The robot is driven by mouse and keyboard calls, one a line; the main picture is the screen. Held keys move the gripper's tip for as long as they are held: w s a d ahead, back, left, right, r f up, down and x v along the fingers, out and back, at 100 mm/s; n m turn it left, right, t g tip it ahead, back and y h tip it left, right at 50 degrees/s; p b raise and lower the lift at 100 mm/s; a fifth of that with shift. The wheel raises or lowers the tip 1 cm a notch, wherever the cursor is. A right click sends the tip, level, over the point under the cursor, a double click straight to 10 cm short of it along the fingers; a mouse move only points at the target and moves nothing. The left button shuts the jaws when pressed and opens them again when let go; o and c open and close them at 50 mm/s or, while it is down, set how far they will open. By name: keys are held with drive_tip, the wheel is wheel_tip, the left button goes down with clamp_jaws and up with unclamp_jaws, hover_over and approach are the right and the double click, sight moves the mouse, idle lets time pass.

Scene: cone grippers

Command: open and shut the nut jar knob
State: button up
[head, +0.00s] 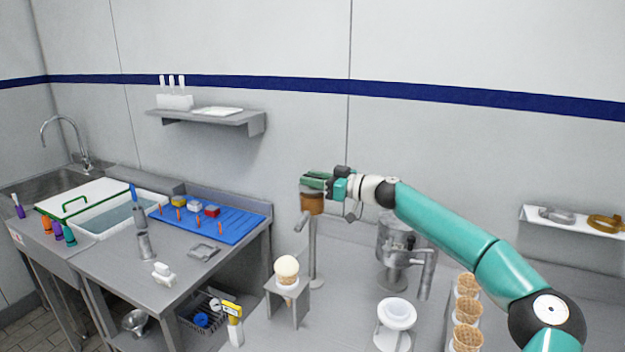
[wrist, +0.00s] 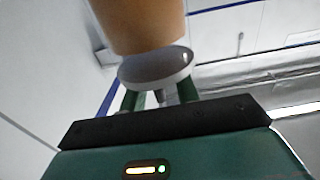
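The nut jar (head: 312,203) is a brown cylinder on top of a grey stand with a side handle. My gripper (head: 317,181) is level at the jar's top. In the wrist view the brown jar (wrist: 140,22) fills the upper middle, with a pale-rimmed grey disc (wrist: 155,68) at its near end. My two green fingers (wrist: 160,98) stand apart behind this disc, with a small grey piece between them. The disc hides the fingertips, so I cannot tell whether they touch anything. I cannot make out the knob clearly.
A metal dispenser (head: 397,240) stands right of the jar, beneath my arm. In front are an ice cream cone on a small stand (head: 287,287), a white bowl (head: 397,314) and several waffle cones (head: 467,312). A blue mat (head: 235,229) lies on the left counter.

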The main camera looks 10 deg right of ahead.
drive_tip(key=shift+w+a, duration=0.15)
drive_tip(key=shift+w, duration=0.05)
clamp_jaws()
drive_tip(key=shift+m+t+h, duration=0.3)
drive_tip(key=shift+t, duration=0.1)
drive_tip(key=m+t+h, duration=0.2)
drive_tip(key=h, duration=0.1)
drive_tip(key=m+t+h, duration=0.2)
drive_tip(key=m+h, duration=0.1)
drive_tip(key=shift+s+a+t, duration=0.1)
drive_tip(key=shift+t, duration=0.3)
drive_tip(key=shift+a+r+m+t+h, duration=0.1)
drive_tip(key=shift+m+t+h, duration=0.35)
drive_tip(key=shift+m+h, duration=1.2)
drive_tip(key=shift+a+r+m+t+h, duration=0.1)
drive_tip(key=shift+m+t+h, duration=0.6)
drive_tip(key=shift+h, duration=1.65)
drive_tip(key=shift+d+f+m+g+h, duration=0.1)
drive_tip(key=shift+m+g+h, duration=0.4)
drive_tip(key=shift+m+h, duration=1)
drive_tip(key=shift+d+f+m+g+h, duration=0.1)
drive_tip(key=shift+m+g+h, duration=0.35)
drive_tip(key=shift+m+h, duration=1.05)
drive_tip(key=shift+d+h, duration=0.1)
drive_tip(key=shift+h, duration=0.8)
